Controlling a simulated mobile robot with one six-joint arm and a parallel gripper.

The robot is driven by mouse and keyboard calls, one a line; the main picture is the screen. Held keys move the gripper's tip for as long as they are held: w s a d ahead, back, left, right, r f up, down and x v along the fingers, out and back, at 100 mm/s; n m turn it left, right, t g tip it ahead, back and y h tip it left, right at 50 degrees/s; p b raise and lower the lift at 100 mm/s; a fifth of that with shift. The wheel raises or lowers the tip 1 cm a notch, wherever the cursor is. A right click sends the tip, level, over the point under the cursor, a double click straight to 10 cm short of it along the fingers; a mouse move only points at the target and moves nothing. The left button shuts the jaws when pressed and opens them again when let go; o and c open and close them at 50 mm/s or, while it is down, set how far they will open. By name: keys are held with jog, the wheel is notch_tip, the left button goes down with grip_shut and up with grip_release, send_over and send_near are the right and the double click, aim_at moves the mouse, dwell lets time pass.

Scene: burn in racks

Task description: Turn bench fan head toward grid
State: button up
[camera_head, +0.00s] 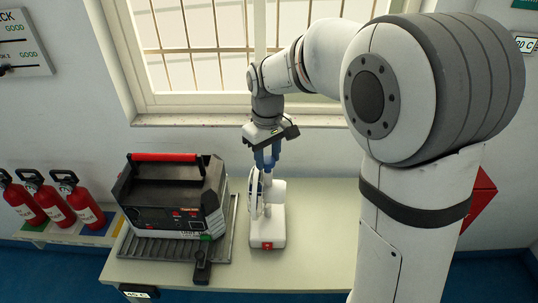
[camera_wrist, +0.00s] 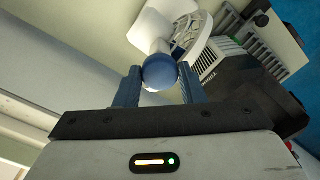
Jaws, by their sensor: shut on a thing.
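The white bench fan (camera_head: 266,228) stands upright on the bench, its base carrying a red mark at the front. Its round head (camera_head: 256,195) is seen nearly edge-on and faces left, toward the black unit. In the wrist view the white fan head with its slotted guard (camera_wrist: 192,33) is beyond the fingers. My gripper (camera_head: 267,160) is above the fan, its blue fingers pointing down. In the wrist view its fingers (camera_wrist: 159,88) are on either side of a round blue knob (camera_wrist: 159,71) on the fan and closed on it. I cannot tell which thing is the grid.
A black and grey unit with a red handle (camera_head: 165,157) sits on a ribbed mat (camera_head: 160,247) left of the fan. A barred window (camera_head: 205,45) is behind. Red extinguishers (camera_head: 55,203) stand at far left. The bench (camera_head: 320,225) is clear right of the fan.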

grip_shut()
jog(key=shift+n, duration=1)
jog(key=o, duration=0.6)
grip_release()
jog(key=shift+o, duration=0.2)
notch_tip(320, 180, up, 8)
jog(key=shift+f+b, duration=0.1)
jog(key=shift+b, duration=0.35)
